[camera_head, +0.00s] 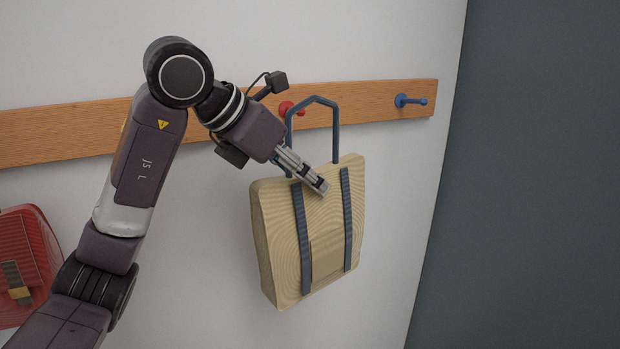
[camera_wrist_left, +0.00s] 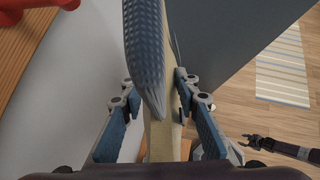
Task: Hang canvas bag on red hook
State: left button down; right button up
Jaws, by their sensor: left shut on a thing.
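The canvas bag (camera_head: 329,220) is tan with dark blue straps and a stiff blue loop handle (camera_head: 337,130). It hangs upright in front of the white wall, just below the wooden rail. My left gripper (camera_head: 318,184) is shut on the bag's upper edge near the left strap. In the left wrist view, the bag (camera_wrist_left: 160,140) stands between the two fingers. The red hook (camera_head: 289,108) is on the rail behind the left side of the handle, partly hidden; I cannot tell whether the handle is around it. A red part, likely this hook, shows in the wrist view (camera_wrist_left: 30,8).
The wooden rail (camera_head: 385,104) runs along the wall, with a blue hook (camera_head: 411,101) at its right end. A red bag-like item (camera_head: 25,255) is at lower left. A striped mat (camera_wrist_left: 282,66) lies on the wooden floor. A dark grey surface (camera_head: 545,180) stands at right.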

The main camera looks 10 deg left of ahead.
pick_arm(q)
jog(key=w+a+f+p, duration=0.1)
jog(key=w+a+f, duration=0.1)
jog(key=w+a, duration=0.2)
jog(key=shift+w+a, duration=0.3)
jog(key=shift+w, duration=0.95)
dwell(0.6)
jog(key=c, duration=1.4)
grip_release()
jog(key=shift+s+f, duration=0.1)
